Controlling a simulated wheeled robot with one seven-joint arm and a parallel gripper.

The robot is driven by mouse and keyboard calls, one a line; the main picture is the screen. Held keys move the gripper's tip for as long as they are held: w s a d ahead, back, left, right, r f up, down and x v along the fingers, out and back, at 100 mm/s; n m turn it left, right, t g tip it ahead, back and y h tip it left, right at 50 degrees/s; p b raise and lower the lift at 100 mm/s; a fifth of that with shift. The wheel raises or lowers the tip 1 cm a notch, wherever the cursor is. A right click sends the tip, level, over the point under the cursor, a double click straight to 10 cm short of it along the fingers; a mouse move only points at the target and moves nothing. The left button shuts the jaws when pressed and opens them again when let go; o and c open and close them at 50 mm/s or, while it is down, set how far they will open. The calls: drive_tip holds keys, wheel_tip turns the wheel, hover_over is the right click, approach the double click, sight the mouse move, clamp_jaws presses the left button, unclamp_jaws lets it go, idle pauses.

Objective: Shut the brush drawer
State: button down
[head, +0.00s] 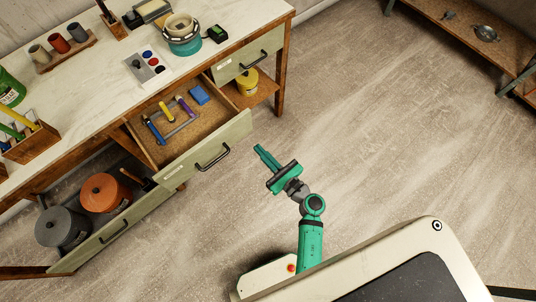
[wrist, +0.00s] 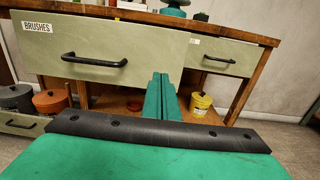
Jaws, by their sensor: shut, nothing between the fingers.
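The brush drawer stands open under the worktop, its pale green front (head: 200,165) pulled out toward me. Its black bar handle (head: 213,158) is on the front. Inside lie several brushes or tools with yellow, purple and blue parts (head: 172,118) and a blue block (head: 200,95). In the wrist view the drawer front (wrist: 125,48) bears a BRUSHES label (wrist: 37,27). My teal gripper (head: 259,150) is shut and empty, just off the right end of the drawer front. In the wrist view its fingers (wrist: 161,85) overlap the front's lower right part; I cannot tell whether they touch it.
A smaller closed drawer (head: 250,55) is to the right, above a shelf with a yellow tin (head: 247,82). The floor (head: 370,140) to the right is clear.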

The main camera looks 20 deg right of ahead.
sight(240, 130)
drive_tip(key=x, duration=0.8)
drive_tip(key=shift+w+a, duration=0.15)
drive_tip(key=shift+w, duration=0.15)
